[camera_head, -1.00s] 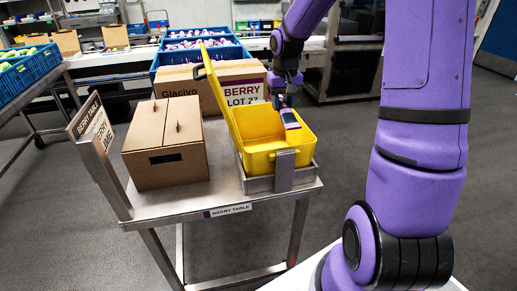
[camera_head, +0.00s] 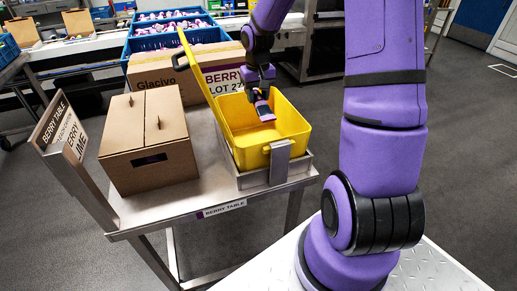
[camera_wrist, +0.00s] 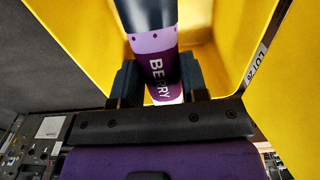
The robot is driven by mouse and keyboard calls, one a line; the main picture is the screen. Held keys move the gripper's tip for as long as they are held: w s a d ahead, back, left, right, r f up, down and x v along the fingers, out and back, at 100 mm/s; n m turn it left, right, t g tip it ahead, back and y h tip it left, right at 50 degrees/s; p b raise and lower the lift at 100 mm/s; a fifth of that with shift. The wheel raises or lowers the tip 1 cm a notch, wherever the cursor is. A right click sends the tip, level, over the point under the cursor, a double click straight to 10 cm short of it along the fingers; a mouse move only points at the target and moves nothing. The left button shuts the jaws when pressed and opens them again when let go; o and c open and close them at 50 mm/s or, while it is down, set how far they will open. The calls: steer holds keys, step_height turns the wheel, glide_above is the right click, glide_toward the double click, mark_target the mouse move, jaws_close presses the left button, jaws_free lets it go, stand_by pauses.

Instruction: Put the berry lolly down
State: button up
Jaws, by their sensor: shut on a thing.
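The berry lolly (camera_head: 264,110) is a purple and dark packet with "BERRY" lettering, which shows clearly in the wrist view (camera_wrist: 160,68). My gripper (camera_head: 261,88) is shut on it and holds it tilted, over or just inside the open yellow box (camera_head: 292,122). In the wrist view, the two dark fingers of my gripper (camera_wrist: 158,90) press on both sides of the lolly, and yellow walls (camera_wrist: 235,40) surround it. I cannot tell whether its far end touches the box floor.
The yellow box stands in a metal holder (camera_head: 280,162) on the berry table (camera_head: 190,202). Its raised yellow lid (camera_head: 197,75) is on the left. A closed brown carton (camera_head: 148,150) stands left of it, and a larger carton (camera_head: 165,80) stands behind. Blue crates of packets (camera_head: 175,40) are farther back.

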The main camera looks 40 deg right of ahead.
step_height(320, 180, down, 12)
stand_by(0.6)
steer(key=shift+f, duration=0.55)
steer(key=o, duration=1)
steer(key=shift+c, duration=0.2)
steer(key=shift+r, duration=0.1)
